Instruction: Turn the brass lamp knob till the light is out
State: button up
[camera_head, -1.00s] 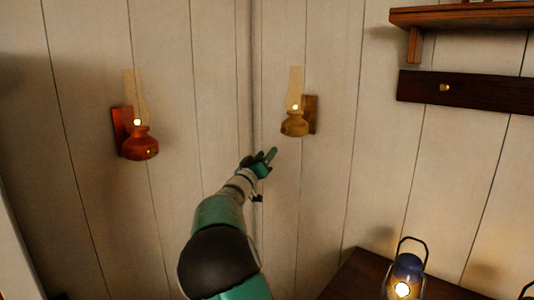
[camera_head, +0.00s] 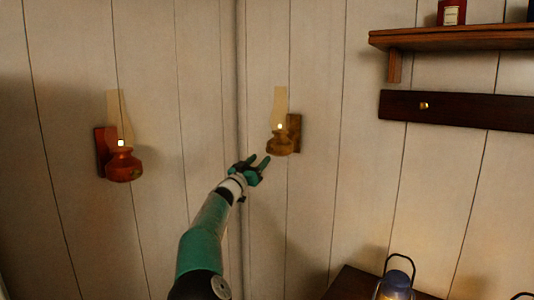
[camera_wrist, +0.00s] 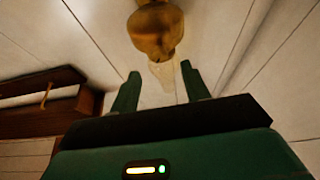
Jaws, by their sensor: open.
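The brass lamp (camera_head: 280,143) hangs on the right wall near the corner, on a wooden backing, with a tall pale glass chimney. A small bright light shows at its burner, so it is lit. My gripper (camera_head: 256,163) is just below and left of its base in the head view, open and empty. In the wrist view, the brass base (camera_wrist: 155,32) is at the top, beyond the two open fingertips (camera_wrist: 160,72), and the pale chimney shows between them. I cannot clearly make out the knob. No contact is visible.
A red lamp (camera_head: 123,166), also lit, hangs on the left wall. A wooden shelf (camera_head: 450,38) and a dark rail with a brass peg (camera_head: 424,105) are at right. A blue lantern (camera_head: 397,283) stands on the dark table below. The wall around my gripper is clear.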

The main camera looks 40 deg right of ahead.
aim_at(269, 150)
jog(key=shift+x, duration=3.05)
jog(key=c, duration=1)
